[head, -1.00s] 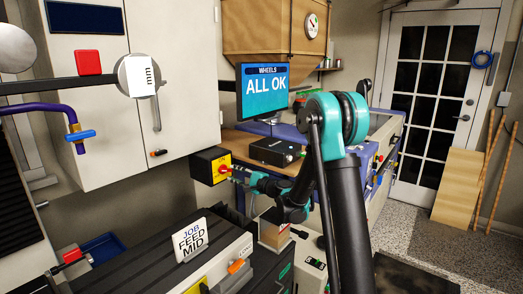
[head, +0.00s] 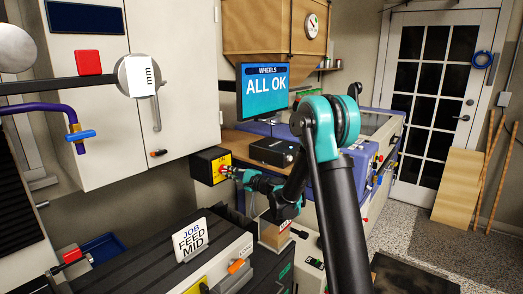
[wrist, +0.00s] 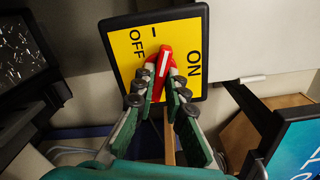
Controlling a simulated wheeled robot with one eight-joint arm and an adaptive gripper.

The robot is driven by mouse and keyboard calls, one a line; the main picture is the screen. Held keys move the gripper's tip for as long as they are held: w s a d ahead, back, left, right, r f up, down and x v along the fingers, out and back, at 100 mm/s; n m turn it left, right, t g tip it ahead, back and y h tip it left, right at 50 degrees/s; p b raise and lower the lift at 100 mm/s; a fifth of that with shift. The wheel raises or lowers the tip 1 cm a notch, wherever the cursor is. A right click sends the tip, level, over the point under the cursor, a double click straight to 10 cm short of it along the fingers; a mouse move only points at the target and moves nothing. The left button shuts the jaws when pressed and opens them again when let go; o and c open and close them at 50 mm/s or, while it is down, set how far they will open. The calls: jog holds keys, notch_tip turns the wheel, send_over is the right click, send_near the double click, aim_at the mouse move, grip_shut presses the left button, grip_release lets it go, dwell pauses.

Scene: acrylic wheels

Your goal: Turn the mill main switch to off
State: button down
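The mill main switch is a dark box with a yellow plate (wrist: 183,28) lettered OFF on its left and ON on its right in the wrist view. It also shows beside the monitor in the head view (head: 203,160). Its red handle (wrist: 162,75) has a white line and points up the plate, between the two words and near a short black mark. My gripper (wrist: 162,70) has its fingertips close on both sides of the handle and appears shut on it. In the head view my gripper (head: 230,172) reaches the switch's front; the handle is mostly hidden there.
A monitor (head: 262,92) reading ALL OK stands right of the switch, above a black box (head: 273,151). A white cabinet (head: 100,130) hangs at the left. A dark machine with a JOB FEED MID sign (head: 190,240) lies below. Open floor is at the right.

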jog(key=n, duration=0.4)
jog(key=c, duration=1.4)
grip_release()
jog(key=shift+c, duration=0.2)
jog(key=v, duration=0.7)
